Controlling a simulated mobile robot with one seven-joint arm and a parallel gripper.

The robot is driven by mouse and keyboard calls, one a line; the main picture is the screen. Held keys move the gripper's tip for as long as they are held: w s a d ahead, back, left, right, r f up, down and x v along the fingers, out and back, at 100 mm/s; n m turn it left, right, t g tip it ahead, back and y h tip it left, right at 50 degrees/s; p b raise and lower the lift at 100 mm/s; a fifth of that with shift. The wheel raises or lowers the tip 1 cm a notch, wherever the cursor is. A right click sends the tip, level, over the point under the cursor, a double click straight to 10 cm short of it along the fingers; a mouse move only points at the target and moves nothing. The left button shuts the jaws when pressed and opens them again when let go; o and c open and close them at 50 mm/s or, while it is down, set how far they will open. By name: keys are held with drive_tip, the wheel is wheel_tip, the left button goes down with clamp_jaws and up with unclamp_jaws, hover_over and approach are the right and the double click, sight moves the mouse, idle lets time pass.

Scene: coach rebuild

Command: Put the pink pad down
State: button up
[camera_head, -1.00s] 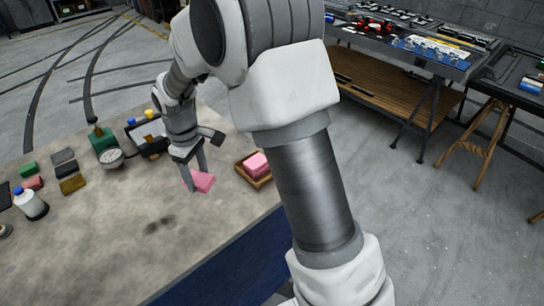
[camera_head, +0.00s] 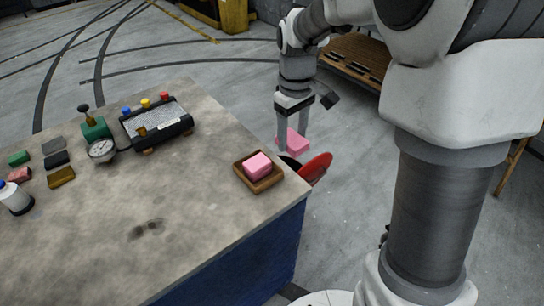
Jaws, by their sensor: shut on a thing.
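My gripper (camera_head: 292,146) points down and is shut on a pink pad (camera_head: 297,143). In the picture the pad shows just past the table's (camera_head: 200,235) right corner, against the floor and a red rounded thing. Its exact height is hard to tell. A second pink pad (camera_head: 257,163) lies in a small wooden tray (camera_head: 264,187) near that corner, to the left of my gripper and apart from it.
A red rounded thing (camera_head: 316,167) with a dark part shows beyond the table edge, just below the held pad. The table's middle is clear.

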drive_tip(key=shift+d+r, duration=0.1)
drive_tip(key=shift+d, duration=0.65)
hover_over(256, 162)
wheel_tip(256, 162, down, 7)
drive_tip(key=shift+r+p, duration=0.1)
drive_tip(key=shift+p, duration=0.2)
drive_tip(key=shift+f, duration=2.05)
drive_tip(key=shift+f, duration=0.15)
drive_tip(key=o, duration=1.2)
